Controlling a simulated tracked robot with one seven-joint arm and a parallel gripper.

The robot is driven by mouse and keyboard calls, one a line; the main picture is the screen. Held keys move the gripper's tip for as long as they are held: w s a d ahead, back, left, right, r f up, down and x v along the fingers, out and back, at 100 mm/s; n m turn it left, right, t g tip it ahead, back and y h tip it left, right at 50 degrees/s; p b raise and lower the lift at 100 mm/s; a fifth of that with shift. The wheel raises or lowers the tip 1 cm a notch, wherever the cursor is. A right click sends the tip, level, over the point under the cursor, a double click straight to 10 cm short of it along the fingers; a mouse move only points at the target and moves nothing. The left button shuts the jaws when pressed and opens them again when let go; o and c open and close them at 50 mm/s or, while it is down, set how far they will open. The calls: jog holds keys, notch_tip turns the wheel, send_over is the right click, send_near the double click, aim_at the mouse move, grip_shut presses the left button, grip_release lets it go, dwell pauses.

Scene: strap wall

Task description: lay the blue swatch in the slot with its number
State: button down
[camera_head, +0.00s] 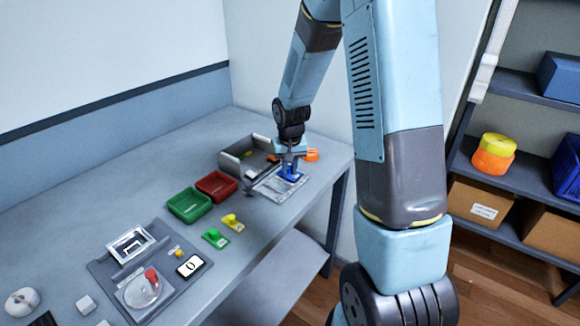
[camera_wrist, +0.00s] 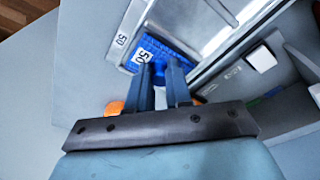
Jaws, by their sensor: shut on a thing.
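The blue swatch (camera_wrist: 178,44) has a white label that appears to read 50. My gripper (camera_wrist: 162,66) is shut on its raised blue grip. The metal slotted tray (camera_wrist: 218,32) lies beneath, and a white label (camera_wrist: 121,40) on its left edge appears to carry the same number. The swatch is over the slot beside that label; I cannot tell whether it touches the slot floor. In the head view my gripper (camera_head: 290,158) holds the blue swatch (camera_head: 290,173) at the far right part of the tray (camera_head: 270,187).
An orange piece (camera_head: 311,155) is just right of my gripper. Red (camera_head: 216,186) and green (camera_head: 189,206) bins stand left, with yellow (camera_head: 232,223) and green (camera_head: 215,239) knobbed pieces in front. The table's left rear is clear.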

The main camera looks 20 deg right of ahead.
jog(key=shift+s+f, duration=0.1)
dwell(0.7)
jog(key=c, duration=1)
grip_release()
jog(key=shift+o, duration=0.2)
jog(key=o, duration=0.4)
jog(key=shift+r, duration=3)
